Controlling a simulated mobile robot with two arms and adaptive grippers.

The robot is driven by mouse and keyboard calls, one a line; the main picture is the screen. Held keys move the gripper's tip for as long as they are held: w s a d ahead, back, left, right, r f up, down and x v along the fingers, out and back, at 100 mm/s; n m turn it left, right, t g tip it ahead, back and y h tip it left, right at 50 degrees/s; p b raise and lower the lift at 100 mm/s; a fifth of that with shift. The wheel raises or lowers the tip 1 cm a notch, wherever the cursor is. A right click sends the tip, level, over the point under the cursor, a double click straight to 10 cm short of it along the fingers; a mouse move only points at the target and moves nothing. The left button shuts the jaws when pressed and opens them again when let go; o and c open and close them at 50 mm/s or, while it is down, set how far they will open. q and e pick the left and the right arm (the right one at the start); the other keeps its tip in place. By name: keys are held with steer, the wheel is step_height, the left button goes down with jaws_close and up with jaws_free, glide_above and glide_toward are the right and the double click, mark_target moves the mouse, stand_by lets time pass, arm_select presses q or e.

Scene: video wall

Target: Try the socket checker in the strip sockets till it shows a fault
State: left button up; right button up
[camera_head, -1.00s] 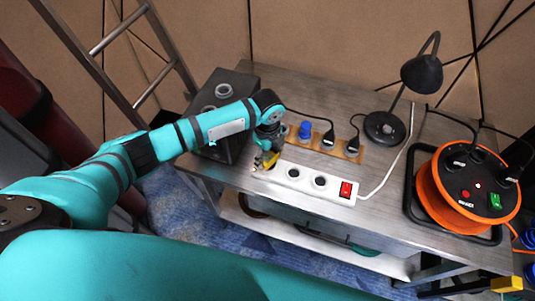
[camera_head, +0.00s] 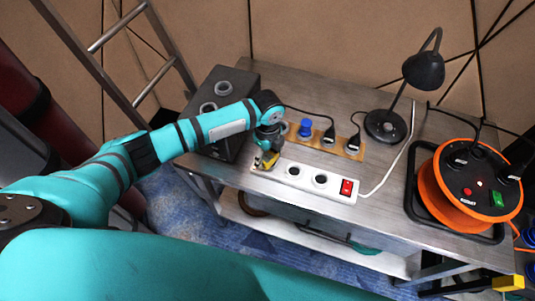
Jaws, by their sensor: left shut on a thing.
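A white power strip (camera_head: 306,187) lies on the metal workbench, with a red switch (camera_head: 346,187) at its right end and two empty round sockets in its middle. My left gripper (camera_head: 266,162) is over the strip's left end, shut on the yellow socket checker (camera_head: 270,160). The checker is at the leftmost socket position, which is hidden beneath it. I cannot tell how far in it sits, and its lights are too small to read. My right gripper does not show.
Behind the strip is a wooden board (camera_head: 318,136) with a blue plug and black plugs. A black lamp (camera_head: 384,126) stands further right. An orange cable reel (camera_head: 437,203) is at the right end. A dark box (camera_head: 236,88) stands on the left.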

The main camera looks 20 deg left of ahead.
mark_target(268, 154)
arm_select(q)
steer(key=shift+f, duration=0.2)
steer(key=o, duration=1.7)
steer(key=shift+r, duration=0.1)
steer(key=shift+r+p, duration=3)
steer(key=shift+p, duration=0.2)
